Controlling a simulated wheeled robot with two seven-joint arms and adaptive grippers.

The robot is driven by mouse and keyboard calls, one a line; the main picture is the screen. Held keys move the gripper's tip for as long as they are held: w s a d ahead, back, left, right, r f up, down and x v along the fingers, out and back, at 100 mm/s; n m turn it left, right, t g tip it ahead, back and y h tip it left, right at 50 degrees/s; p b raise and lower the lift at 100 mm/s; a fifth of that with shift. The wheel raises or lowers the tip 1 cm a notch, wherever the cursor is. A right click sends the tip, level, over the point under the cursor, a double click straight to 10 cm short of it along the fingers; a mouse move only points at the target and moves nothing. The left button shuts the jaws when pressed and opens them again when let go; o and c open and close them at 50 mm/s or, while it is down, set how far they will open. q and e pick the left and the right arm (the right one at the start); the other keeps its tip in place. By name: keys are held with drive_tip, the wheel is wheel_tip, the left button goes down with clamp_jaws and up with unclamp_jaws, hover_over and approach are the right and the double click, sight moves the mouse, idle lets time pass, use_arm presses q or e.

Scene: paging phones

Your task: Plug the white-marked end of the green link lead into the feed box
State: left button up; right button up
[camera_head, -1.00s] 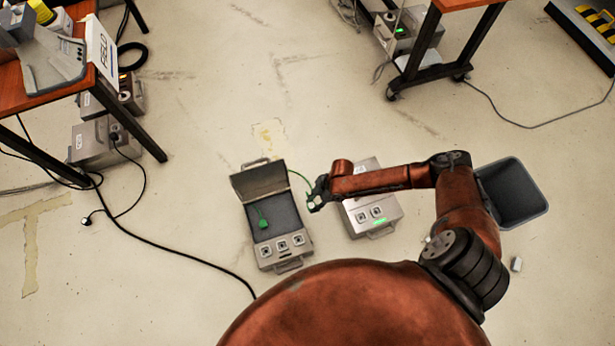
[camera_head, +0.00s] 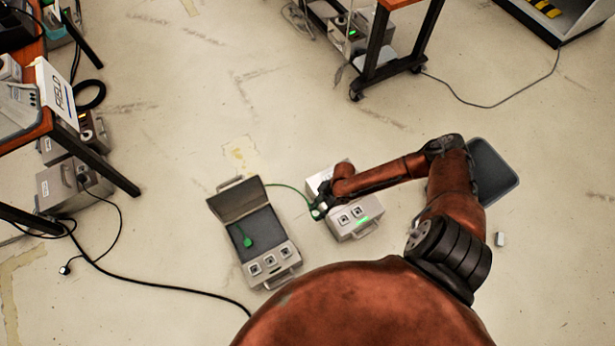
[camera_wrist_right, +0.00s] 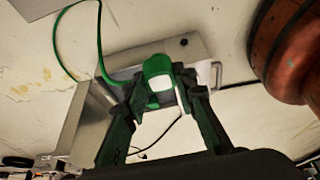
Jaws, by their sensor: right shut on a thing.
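The green link lead (camera_head: 287,186) runs from the open case to my right gripper (camera_head: 320,208). My right gripper is shut on one green plug of it, which also shows between the fingers in the right wrist view (camera_wrist_right: 158,67). The other green plug (camera_head: 246,241) lies inside the open case (camera_head: 222,208). A closed grey box (camera_head: 369,226) with two sockets and a green light stands just right of the gripper. I cannot read its label. My left gripper is out of view.
The open case has several sockets along its front panel. A dark bin (camera_head: 497,172) stands at the right, and a small white block (camera_head: 499,239) lies near it. A black cable (camera_head: 170,271) crosses the floor at left. The floor beyond the boxes is mostly clear.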

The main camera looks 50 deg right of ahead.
drive_tip(key=shift+s+d, duration=0.8)
drive_tip(key=shift+d, duration=0.2)
drive_tip(key=s+d+b, duration=0.3)
drive_tip(key=s+d, duration=0.3)
drive_tip(key=d, duration=0.2)
drive_tip(key=shift+s+d+b, duration=0.25)
drive_tip(key=shift+s+b, duration=0.05)
drive_tip(key=shift+s, duration=0.1)
